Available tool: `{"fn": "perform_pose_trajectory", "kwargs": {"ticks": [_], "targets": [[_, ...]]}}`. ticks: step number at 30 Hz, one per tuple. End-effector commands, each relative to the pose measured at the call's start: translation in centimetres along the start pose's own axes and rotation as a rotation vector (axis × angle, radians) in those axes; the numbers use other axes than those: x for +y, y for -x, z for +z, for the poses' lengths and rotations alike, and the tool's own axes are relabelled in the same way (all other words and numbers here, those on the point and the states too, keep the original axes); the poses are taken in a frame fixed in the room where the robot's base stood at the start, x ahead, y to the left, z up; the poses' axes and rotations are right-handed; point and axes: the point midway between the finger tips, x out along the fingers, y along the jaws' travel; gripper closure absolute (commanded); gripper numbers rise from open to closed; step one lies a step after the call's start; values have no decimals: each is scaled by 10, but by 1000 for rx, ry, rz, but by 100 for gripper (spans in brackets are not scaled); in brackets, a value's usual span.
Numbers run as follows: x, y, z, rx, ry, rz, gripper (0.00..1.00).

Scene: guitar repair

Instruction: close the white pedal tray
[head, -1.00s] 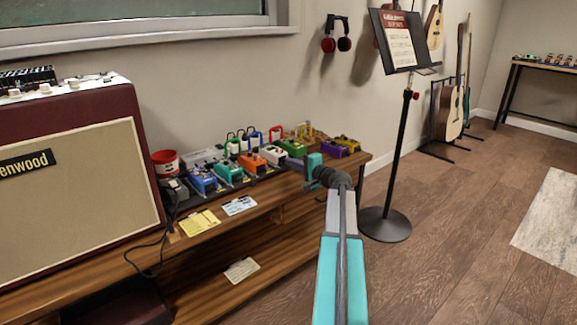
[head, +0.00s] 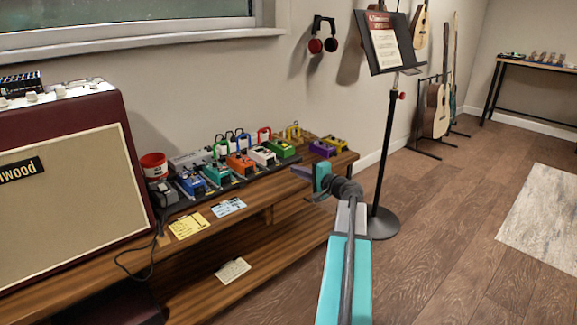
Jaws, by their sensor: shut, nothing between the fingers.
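A white pedal (head: 262,156) stands in the row of coloured pedals on a dark board (head: 236,185) on the wooden bench. Several coloured upright loops, one of them white (head: 229,138), rise behind the row. I cannot tell which part is the white pedal tray, or how far open it is. My gripper (head: 303,173) is shut and empty. It appears at the right of the pedals, in front of the bench's right end, with its tip toward the left. My wrist hides part of it.
A big amplifier (head: 65,185) fills the left of the bench, with a red cup (head: 154,166) beside it. Yellow (head: 187,225) and pale cards lie near the front edge. A music stand (head: 388,120) stands close to my arm.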

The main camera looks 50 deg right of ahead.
Motion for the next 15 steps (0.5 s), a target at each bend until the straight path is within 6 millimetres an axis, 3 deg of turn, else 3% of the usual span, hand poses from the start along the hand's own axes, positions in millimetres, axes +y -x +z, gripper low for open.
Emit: {"fn": "perform_pose_trajectory", "kwargs": {"ticks": [6,15], "targets": [[-2,29,2,-1,0,0,100],[0,41,2,-3,0,-1,100]]}}
